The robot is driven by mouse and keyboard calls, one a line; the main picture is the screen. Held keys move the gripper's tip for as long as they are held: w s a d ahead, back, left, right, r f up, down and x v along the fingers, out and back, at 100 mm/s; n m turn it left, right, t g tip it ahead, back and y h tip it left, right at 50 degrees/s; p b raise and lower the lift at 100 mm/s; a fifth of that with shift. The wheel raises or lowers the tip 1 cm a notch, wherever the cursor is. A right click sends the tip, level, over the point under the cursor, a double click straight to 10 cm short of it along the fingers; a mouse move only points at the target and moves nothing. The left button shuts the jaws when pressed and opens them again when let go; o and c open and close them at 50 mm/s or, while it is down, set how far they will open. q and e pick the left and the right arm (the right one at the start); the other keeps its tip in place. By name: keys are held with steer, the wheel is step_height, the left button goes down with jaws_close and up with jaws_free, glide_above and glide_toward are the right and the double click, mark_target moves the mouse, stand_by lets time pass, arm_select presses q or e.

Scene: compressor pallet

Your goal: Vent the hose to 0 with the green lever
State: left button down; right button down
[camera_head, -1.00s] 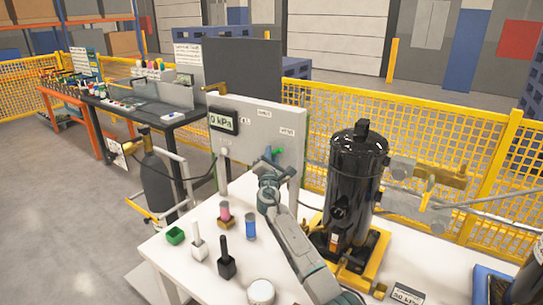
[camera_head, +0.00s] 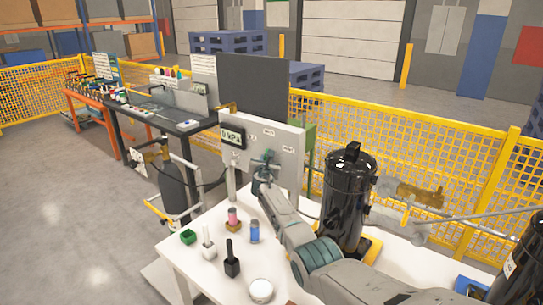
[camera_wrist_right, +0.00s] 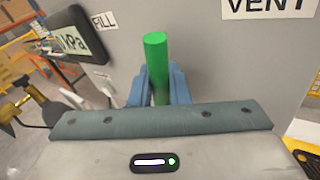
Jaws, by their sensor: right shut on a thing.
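The green lever (camera_wrist_right: 156,65) stands between the two blue fingers of my right gripper (camera_wrist_right: 161,88) in the right wrist view, its top sticking up past them. The gripper is shut on it. The lever is between the FILL label (camera_wrist_right: 104,22) and the VENT label (camera_wrist_right: 268,5). In the head view my right gripper (camera_head: 266,160) is at the front of the grey panel (camera_head: 291,146) and hides most of the lever. The panel's display (camera_head: 232,137) appears to read 0 kPa. A dark hose (camera_head: 214,183) hangs left of the panel. My left gripper is out of view.
A black compressor (camera_head: 349,195) stands right of my right arm. A yellow fence (camera_head: 420,150) runs behind.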

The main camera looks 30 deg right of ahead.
steer(key=shift+w+a+r+n+g+p, duration=0.25)
steer(key=shift+w+n+g+p, duration=0.25)
steer(key=shift+w+n+p, duration=0.1)
steer(key=shift+w+y, duration=0.1)
steer(key=shift+y, duration=0.2)
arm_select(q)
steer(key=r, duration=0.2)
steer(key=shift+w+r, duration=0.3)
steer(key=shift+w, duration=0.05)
arm_select(e)
steer(key=shift+w+a+f+n+g, duration=0.1)
steer(key=shift+n+g, duration=0.2)
steer(key=c, duration=1.7)
jaws_free()
steer(key=shift+o, duration=0.3)
steer(key=shift+w, duration=0.1)
